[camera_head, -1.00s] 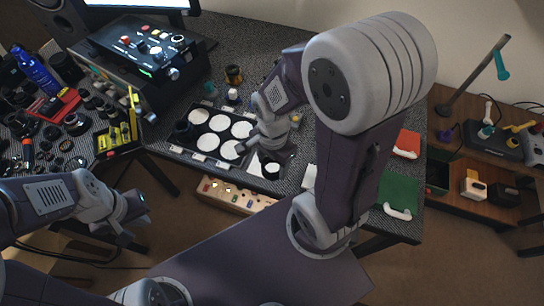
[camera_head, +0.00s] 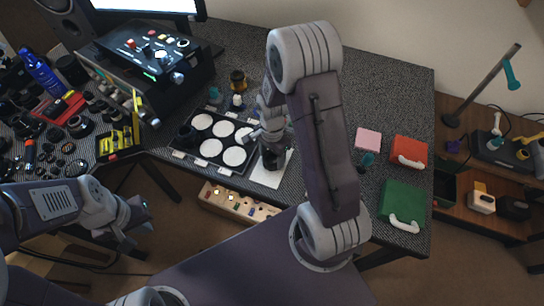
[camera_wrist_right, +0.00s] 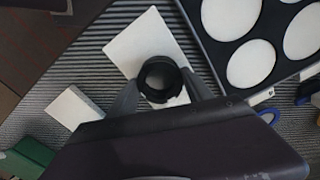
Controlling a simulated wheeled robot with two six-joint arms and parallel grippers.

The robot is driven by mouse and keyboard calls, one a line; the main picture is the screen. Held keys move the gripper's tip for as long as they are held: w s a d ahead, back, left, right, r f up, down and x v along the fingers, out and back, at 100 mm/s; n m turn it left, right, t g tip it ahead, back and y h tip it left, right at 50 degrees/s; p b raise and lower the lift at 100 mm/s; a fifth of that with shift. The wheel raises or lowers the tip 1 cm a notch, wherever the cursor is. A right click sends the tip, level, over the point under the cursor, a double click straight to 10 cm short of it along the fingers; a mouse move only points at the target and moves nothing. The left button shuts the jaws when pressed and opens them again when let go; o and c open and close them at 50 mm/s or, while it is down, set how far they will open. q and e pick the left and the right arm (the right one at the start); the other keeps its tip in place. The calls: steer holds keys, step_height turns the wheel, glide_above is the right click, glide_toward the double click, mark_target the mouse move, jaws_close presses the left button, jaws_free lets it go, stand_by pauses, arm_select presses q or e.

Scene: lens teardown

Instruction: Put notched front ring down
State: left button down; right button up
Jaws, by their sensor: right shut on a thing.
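The notched front ring (camera_wrist_right: 160,98) is a short black cylinder, seen from above in the right wrist view. My right gripper (camera_wrist_right: 163,90) is shut on it, with one finger on each side. The ring is over a white card (camera_wrist_right: 138,43); I cannot tell whether it touches it. In the head view the right gripper (camera_head: 271,158) is over the same white card (camera_head: 267,180), right of the pad tray, and the ring is hard to separate from the dark fingers. My left gripper (camera_head: 138,214) hangs at the left, off the table; its jaws are unclear.
A black tray (camera_head: 179,155) with several white round pads stands just left of the card. Pink (camera_head: 368,139), red (camera_head: 409,150) and green (camera_head: 402,200) pieces lie to the right. A wooden parts box (camera_head: 236,203) is in front. Bare table lies behind the pink piece.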

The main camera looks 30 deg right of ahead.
steer(key=shift+r, duration=0.1)
steer(key=shift+s, duration=0.1)
steer(key=o, duration=1.7)
steer(key=shift+f, duration=0.2)
steer(key=shift+o, duration=0.2)
steer(key=shift+r, duration=0.1)
step_height(320, 180, up, 12)
steer(key=p, duration=0.2)
steer(key=s+a+n+t, duration=0.1)
steer(key=s+a+n, duration=0.3)
steer(key=s+n, duration=0.4)
steer(key=n, duration=0.6)
steer(key=shift+a, duration=0.4)
